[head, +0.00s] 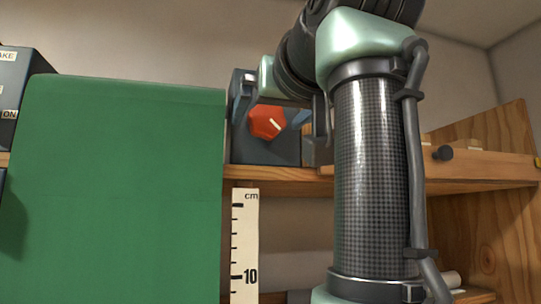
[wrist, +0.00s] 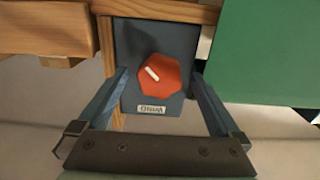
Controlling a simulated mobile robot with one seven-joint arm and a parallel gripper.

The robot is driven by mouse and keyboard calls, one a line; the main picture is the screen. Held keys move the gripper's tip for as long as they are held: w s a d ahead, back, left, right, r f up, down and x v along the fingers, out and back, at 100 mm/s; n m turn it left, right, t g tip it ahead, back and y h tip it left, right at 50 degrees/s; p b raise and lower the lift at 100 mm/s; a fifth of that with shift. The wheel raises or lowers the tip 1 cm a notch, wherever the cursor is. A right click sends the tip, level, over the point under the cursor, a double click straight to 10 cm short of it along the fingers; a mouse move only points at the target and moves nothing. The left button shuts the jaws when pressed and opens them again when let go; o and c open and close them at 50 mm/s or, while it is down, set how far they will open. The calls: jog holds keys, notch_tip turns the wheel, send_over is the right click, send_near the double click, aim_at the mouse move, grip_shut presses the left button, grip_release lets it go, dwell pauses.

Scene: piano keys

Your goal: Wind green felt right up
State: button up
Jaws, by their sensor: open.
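The green felt (head: 115,190) hangs as a broad flat sheet at the left of the head view. Its lower end is out of frame. It also shows at the upper right of the wrist view (wrist: 270,50). A red faceted knob (head: 267,122) with a white pointer line sits on a dark box (head: 265,150), right of the felt. In the wrist view the knob (wrist: 160,82) lies between the two fingers of my gripper (wrist: 158,72). My gripper is open; I cannot tell whether its tips reach around the knob. A small upside-down label (wrist: 152,109) is beside the knob.
A white centimetre scale (head: 244,245) hangs beside the felt's right edge; its 10 mark shows. A wooden shelf (head: 270,180) runs under the box. Another labelled dark box (head: 15,90) stands at far left.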

jog(key=shift+w, duration=0.2)
jog(key=shift+c, duration=0.2)
jog(key=c, duration=1.3)
